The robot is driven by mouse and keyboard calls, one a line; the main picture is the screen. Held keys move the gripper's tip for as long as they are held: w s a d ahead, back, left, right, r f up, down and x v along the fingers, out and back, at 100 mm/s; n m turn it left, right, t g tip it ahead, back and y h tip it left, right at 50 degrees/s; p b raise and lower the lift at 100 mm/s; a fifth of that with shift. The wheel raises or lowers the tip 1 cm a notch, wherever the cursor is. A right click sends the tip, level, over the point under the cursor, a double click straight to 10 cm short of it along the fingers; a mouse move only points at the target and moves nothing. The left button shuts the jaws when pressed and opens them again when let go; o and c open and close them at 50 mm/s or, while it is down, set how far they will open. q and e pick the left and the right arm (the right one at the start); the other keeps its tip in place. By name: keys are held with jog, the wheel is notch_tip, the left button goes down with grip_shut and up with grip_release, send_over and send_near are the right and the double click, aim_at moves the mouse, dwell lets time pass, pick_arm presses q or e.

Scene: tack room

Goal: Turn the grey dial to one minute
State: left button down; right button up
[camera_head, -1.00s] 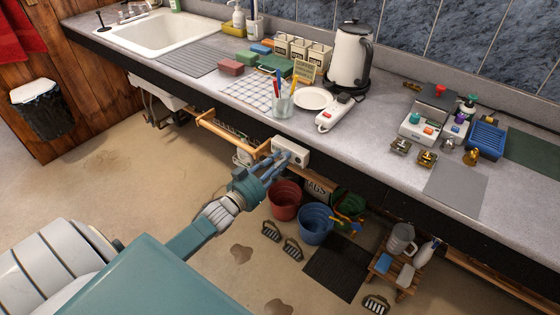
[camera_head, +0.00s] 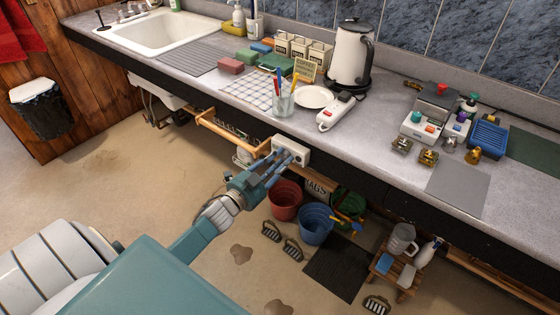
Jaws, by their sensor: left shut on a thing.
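A white box (camera_head: 301,153) is fixed to the dark front edge of the counter, below the white power strip. My left gripper (camera_head: 284,158) reaches up to the front of this box from the lower left. Its blue-grey fingers are shut on the grey dial at the box's face. The fingers cover the dial, so its pointer and any minute marks cannot be read. My right gripper is not in view.
A wooden rail (camera_head: 222,134) sticks out left of the box. A red bucket (camera_head: 285,200) and a blue bucket (camera_head: 315,224) stand below. The counter (camera_head: 390,120) above holds a kettle (camera_head: 350,56) and a power strip (camera_head: 336,112). Open floor lies left.

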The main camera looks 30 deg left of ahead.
pick_arm(q)
jog(key=shift+w+d+r+m, duration=0.15)
jog(key=shift+r+m, duration=0.2)
jog(key=shift+m, duration=0.25)
jog(key=c, duration=1.5)
grip_release()
jog(key=shift+o, duration=0.2)
jog(key=shift+d+f, duration=0.1)
jog(key=shift+f, duration=0.1)
jog(key=shift+s+f, duration=0.1)
jog(key=shift+s, duration=0.25)
jog(key=s+a, duration=0.1)
jog(key=s, duration=1)
jog(key=shift+s+r, duration=0.2)
